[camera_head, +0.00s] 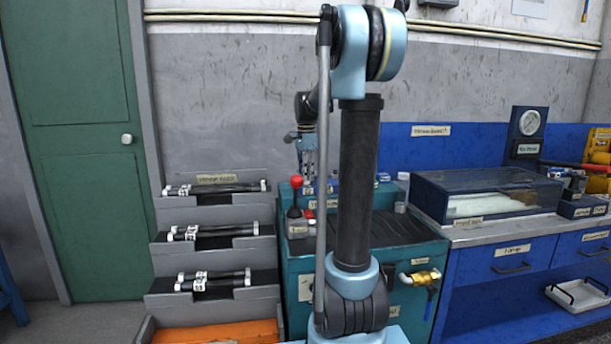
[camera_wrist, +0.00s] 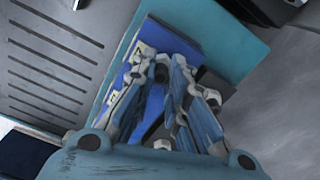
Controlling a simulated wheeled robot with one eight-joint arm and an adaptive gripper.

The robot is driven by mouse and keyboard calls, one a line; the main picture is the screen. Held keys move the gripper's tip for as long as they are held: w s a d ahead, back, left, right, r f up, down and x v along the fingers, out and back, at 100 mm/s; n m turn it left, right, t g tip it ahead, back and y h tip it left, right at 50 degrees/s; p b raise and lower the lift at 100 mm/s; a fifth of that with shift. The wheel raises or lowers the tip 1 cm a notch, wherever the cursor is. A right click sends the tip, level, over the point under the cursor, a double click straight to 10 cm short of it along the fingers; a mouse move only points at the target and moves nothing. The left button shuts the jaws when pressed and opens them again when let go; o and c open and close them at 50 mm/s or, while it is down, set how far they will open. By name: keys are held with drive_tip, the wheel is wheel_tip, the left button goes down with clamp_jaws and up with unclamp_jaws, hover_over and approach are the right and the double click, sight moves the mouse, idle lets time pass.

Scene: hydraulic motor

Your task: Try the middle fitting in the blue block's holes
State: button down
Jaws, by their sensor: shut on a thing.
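In the wrist view, my gripper (camera_wrist: 162,66) points down over the blue block (camera_wrist: 135,75), with its fingertips close together. It is shut on a small dark and silver piece (camera_wrist: 161,72), which looks like a fitting. My fingers hide much of this piece, so I cannot tell which fitting it is or whether it touches the block. The block has pale labels along its left side, and its holes are largely hidden. In the head view, my gripper (camera_head: 308,150) is partly behind my arm, above the back of the teal bench (camera_head: 395,262).
A lever with a red knob (camera_head: 296,182) stands at the bench's left. A clear-lidded case (camera_head: 485,195) is to the right. Grey racks with black rods (camera_head: 212,232) stand at left. A slotted drain plate (camera_wrist: 55,60) lies beside the block. A brass valve (camera_head: 420,277) projects from the bench front.

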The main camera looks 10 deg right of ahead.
drive_tip(key=c, duration=1.5)
unclamp_jaws()
wheel_tip(320, 180, up, 12)
drive_tip(key=shift+f, duration=0.1)
